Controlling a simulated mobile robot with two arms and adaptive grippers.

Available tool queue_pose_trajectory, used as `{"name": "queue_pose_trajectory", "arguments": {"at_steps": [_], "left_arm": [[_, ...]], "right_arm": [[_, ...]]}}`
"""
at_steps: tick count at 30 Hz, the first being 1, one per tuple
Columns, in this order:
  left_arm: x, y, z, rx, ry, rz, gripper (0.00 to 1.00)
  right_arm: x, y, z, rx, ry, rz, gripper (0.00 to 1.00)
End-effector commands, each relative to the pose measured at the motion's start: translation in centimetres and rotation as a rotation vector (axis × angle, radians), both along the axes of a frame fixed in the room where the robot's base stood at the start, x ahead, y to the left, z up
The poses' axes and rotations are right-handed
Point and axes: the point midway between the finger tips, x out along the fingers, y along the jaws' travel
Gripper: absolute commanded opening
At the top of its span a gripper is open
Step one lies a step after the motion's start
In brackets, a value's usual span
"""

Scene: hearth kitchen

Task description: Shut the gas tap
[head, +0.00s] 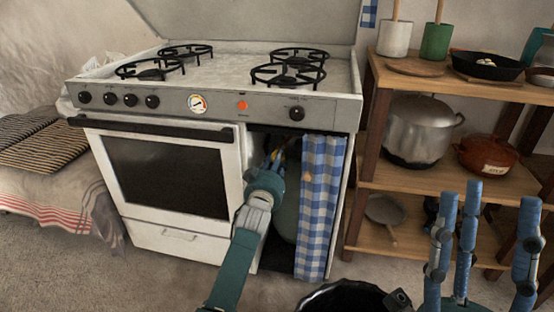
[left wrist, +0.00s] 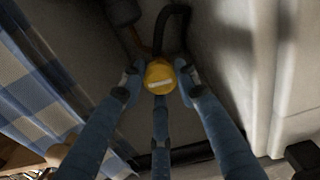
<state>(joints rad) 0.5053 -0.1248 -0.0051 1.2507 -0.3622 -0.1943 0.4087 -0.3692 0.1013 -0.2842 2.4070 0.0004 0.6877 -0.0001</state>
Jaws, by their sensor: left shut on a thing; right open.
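The gas tap is a round yellow knob (left wrist: 160,76) with a pale bar mark, seen in the left wrist view inside the stove's side compartment. My left gripper (left wrist: 160,82) is shut on the knob, with fingers on both sides and one below. In the head view my left gripper (head: 274,160) reaches into the dark compartment beside the oven, and the knob is mostly hidden there. A dark hose (left wrist: 175,14) runs above and behind the knob. My right gripper (head: 480,235) is open and empty at the lower right, in front of the wooden shelf.
The white stove (head: 170,236) stands left of the compartment. A blue checked curtain (head: 320,205) hangs at its right edge, close to my left arm. A gas bottle (head: 286,212) shows partly inside. A wooden shelf (head: 385,178) with pots stands right.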

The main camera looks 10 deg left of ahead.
Motion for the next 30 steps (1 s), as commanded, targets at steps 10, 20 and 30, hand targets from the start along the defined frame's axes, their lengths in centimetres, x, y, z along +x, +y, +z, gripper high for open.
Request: {"name": "queue_pose_trajectory", "arguments": {"at_steps": [10, 20, 30], "left_arm": [[0.0, 0.0, 0.3, 0.292, 0.000, 0.000, 0.05], [0.0, 0.0, 0.2, 0.609, 0.000, 0.000, 0.05], [0.0, -0.1, 0.1, 0.932, 0.002, -0.001, 0.05]], "right_arm": [[7.0, 1.4, -4.0, -0.108, 0.349, -0.019, 0.48], [9.8, 1.8, -7.4, -0.160, 0.531, -0.028, 0.48], [10.3, 1.8, -8.3, -0.172, 0.573, -0.030, 0.48]]}}
